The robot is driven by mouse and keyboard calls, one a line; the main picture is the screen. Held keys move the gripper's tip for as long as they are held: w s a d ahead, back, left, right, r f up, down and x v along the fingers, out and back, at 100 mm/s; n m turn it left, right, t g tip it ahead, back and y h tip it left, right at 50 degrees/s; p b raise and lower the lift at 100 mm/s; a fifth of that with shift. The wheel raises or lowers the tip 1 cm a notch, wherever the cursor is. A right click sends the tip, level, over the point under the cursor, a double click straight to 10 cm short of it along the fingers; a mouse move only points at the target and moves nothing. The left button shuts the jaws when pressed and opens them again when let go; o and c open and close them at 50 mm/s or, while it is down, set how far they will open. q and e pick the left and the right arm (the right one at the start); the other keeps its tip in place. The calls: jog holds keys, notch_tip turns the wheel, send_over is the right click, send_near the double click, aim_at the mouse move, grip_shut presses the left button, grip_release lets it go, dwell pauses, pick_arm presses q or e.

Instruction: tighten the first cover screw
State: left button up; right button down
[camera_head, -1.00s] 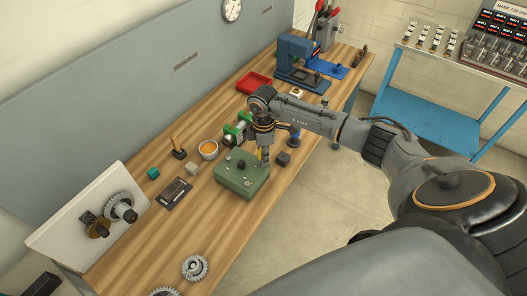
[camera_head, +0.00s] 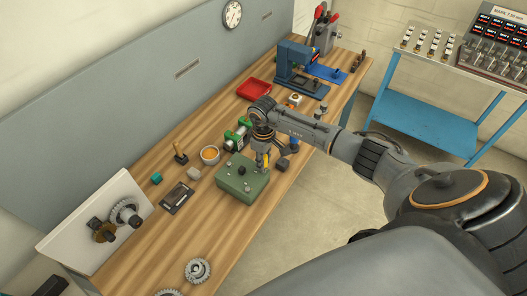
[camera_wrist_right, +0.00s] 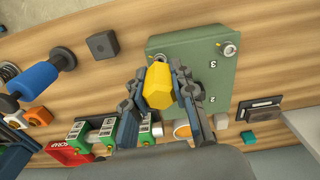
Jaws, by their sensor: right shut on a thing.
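The green box with its cover (camera_head: 240,182) stands on the wooden bench and also fills the upper middle of the right wrist view (camera_wrist_right: 196,55). Its top bears the numbers 3 and 2. One silver screw (camera_wrist_right: 229,50) sits at the corner by the 3; another screw (camera_wrist_right: 158,58) shows partly behind the tool. My right gripper (camera_head: 263,160) is shut on a yellow-handled tool (camera_wrist_right: 159,85), held upright over the box's far right corner. The tool's tip is hidden, so I cannot tell whether it touches the screw. My left gripper is not in view.
A dark block (camera_head: 283,164) lies right of the box. A bowl (camera_head: 210,155), a dark tray (camera_head: 177,198) and a grey block (camera_head: 194,173) lie to its left. Green-ended parts (camera_head: 238,138) stand behind. The bench front is clear between the box and the gear (camera_head: 197,270).

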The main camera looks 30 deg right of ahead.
jog(key=shift+r, duration=0.1)
jog(key=shift+r, duration=2.1)
